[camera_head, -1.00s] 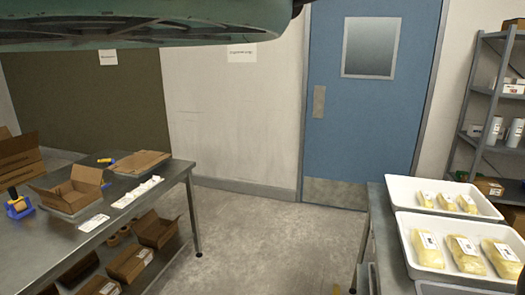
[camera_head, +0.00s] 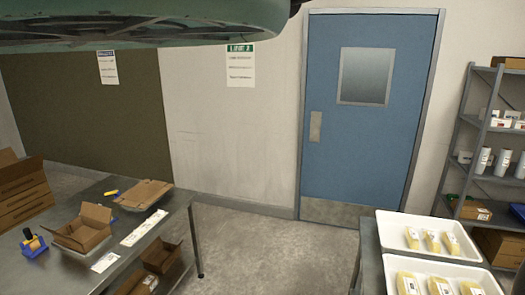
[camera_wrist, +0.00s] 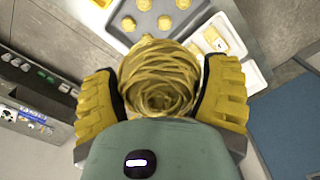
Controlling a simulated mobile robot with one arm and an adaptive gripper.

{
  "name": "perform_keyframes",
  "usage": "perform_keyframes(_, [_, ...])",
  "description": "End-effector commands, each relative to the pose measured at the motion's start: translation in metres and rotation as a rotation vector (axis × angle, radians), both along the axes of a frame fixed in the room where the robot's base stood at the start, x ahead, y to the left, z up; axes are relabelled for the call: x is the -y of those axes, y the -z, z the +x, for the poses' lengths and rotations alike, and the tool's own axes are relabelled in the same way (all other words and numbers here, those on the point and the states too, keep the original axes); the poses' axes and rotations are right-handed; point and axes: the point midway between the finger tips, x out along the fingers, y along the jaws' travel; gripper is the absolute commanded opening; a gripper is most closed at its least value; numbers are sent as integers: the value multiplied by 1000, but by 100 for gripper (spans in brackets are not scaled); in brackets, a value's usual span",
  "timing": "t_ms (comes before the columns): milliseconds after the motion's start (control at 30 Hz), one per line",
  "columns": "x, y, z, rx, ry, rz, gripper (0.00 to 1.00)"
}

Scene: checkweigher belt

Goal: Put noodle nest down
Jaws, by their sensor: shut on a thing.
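The noodle nest (camera_wrist: 158,50), a pale yellow coil of strands, sits between the yellow ribbed fingers of my gripper (camera_wrist: 160,80) in the wrist view. The fingers press on it from both sides, and its lower part is hidden by my gripper's body. Whether the held nest touches anything below cannot be told. The head view shows neither my gripper nor the held nest.
White trays (camera_head: 387,228) of yellow packs stand on the right table. The left table (camera_head: 188,205) holds an open carton (camera_head: 82,228). Bare floor lies between the tables, before a blue door (camera_head: 372,115).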

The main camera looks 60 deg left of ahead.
Motion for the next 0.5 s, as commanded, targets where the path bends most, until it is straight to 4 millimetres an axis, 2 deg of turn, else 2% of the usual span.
perform_keyframes(33, [-1, -27, 0, 1, -3, 0, 37])
perform_keyframes(200, [-1, -69, 0, 0, -3, -1, 37])
perform_keyframes(400, [-1, -105, 0, -1, -3, -1, 37])
perform_keyframes(500, [-1, -115, 0, -1, -3, -1, 37])
